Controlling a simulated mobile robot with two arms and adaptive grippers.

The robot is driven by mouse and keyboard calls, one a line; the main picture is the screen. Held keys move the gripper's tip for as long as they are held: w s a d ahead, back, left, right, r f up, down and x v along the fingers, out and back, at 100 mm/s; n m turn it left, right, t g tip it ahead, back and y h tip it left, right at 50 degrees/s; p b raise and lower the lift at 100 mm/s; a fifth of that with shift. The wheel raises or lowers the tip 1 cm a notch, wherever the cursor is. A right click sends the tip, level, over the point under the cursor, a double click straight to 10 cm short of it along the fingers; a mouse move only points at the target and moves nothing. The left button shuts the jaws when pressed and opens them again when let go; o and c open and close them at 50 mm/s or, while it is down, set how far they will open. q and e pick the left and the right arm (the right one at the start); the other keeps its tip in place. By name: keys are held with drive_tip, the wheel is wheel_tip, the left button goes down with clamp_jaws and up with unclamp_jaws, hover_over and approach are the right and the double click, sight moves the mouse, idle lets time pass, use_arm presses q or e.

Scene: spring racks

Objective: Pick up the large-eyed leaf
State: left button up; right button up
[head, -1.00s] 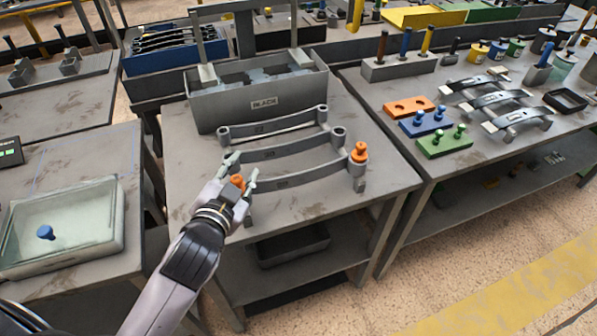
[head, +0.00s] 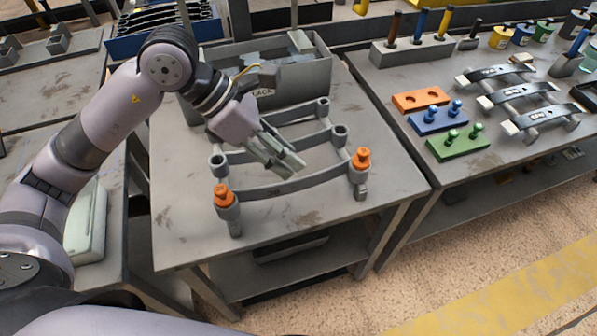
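Three grey curved leaves with ring eyes lie one behind another on the middle table. The front leaf (head: 290,184) has an orange pin (head: 222,195) at its left end and another orange pin (head: 361,158) at its right end. The middle leaf (head: 240,157) has open eyes at both ends. The back leaf (head: 310,119) is partly hidden by my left gripper. I cannot tell for certain which leaf has the largest eyes. My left gripper (head: 288,166) is empty over the middle and front leaves, its fingers somewhat apart, pointing down to the right. My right gripper is out of view.
A grey bin (head: 285,92) with a label stands behind the leaves. The right table (head: 545,160) holds orange, blue and green peg blocks, several more leaves, and a rack (head: 415,54) of coloured handles. The front of the middle table is clear.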

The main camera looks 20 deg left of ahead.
use_arm(q)
drive_tip(key=w+a+y, duration=0.3)
drive_tip(key=a, duration=0.4)
drive_tip(key=p, duration=0.4)
approach(290, 181)
drive_tip(key=shift+n+t, duration=0.3)
drive_tip(key=x, duration=0.6)
drive_tip(key=shift+s+f, duration=0.1)
drive_tip(key=shift+f, duration=0.1)
drive_tip(key=p+x, duration=0.1)
drive_tip(key=x, duration=0.2)
drive_tip(key=shift+d+f, duration=0.2)
drive_tip(key=shift+f, duration=0.1)
drive_tip(key=shift+d+f, duration=0.15)
drive_tip(key=shift+f, duration=0.35)
clamp_jaws()
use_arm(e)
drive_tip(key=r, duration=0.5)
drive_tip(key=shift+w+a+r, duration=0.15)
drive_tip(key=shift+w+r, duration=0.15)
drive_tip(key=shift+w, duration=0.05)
